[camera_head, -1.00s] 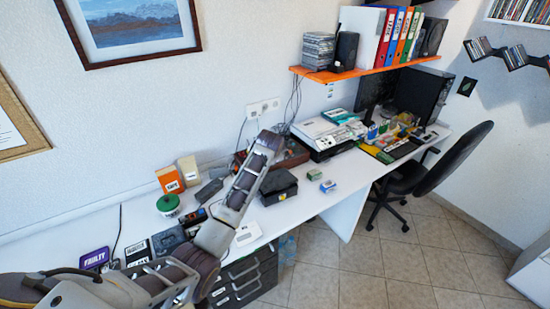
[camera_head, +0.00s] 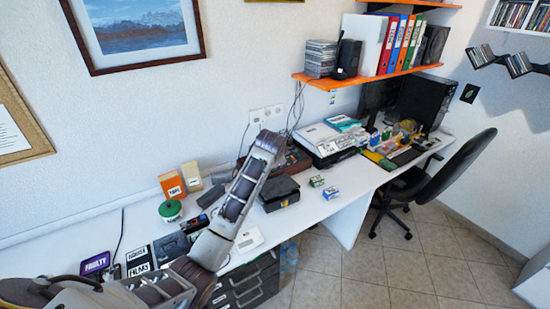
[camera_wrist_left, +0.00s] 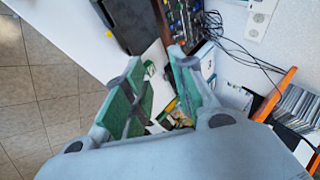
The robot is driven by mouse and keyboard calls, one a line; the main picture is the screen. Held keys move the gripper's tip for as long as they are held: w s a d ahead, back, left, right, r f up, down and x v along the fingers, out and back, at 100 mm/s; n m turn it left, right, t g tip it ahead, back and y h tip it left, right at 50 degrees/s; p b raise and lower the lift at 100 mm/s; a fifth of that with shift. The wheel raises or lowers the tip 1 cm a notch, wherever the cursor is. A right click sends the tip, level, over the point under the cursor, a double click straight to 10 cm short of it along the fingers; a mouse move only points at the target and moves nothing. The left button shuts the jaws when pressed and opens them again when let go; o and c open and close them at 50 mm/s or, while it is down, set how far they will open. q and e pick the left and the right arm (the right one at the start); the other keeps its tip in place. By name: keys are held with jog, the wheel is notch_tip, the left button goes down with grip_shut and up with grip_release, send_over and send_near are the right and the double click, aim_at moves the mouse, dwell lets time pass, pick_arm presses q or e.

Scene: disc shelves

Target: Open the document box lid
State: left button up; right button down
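A black box with a flat lid (camera_head: 279,190) sits on the white desk, just right of my left arm in the head view. Its lid looks shut. A dark box, likely the same one, shows at the top left of the left wrist view (camera_wrist_left: 136,22). My left gripper (camera_wrist_left: 155,58) is open, with green-padded fingers spread and nothing seen between them. The box lies beyond the fingertips and to their left, apart from them. In the head view my left arm reaches up across the desk, and its gripper cannot be made out. My right gripper is not in view.
Two small cartons (camera_head: 317,181) lie right of the box. A reddish tray with parts (camera_head: 297,158) and a printer (camera_head: 332,150) stand behind. An orange shelf (camera_head: 380,74) overhangs the desk. Loose cables (camera_wrist_left: 240,52) hang by the wall. A green-lidded jar (camera_head: 170,210) stands left of the arm.

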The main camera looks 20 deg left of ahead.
pick_arm(q)
jog(key=shift+v, duration=2.75)
jog(key=s+d+f+n+g+h, duration=0.1)
jog(key=s+d+f+n+g, duration=0.15)
jog(key=s+f, duration=1.25)
jog(key=s+f+n+g+h, duration=0.1)
jog(key=s+f+n, duration=0.15)
jog(key=s, duration=0.85)
jog(key=s+f+n+g, duration=0.1)
jog(key=s+f+n, duration=0.15)
jog(key=s, duration=0.85)
notch_tip(320, 180, down, 34)
jog(key=s+g+b, duration=0.2)
jog(key=s+a+f+b, duration=0.1)
jog(key=s+f, duration=1)
jog(key=s+a+f+b, duration=0.1)
jog(key=s+a+f, duration=0.1)
jog(key=s+f, duration=0.9)
jog(key=shift+s+a+g, duration=0.2)
jog(key=shift+a+g, duration=0.15)
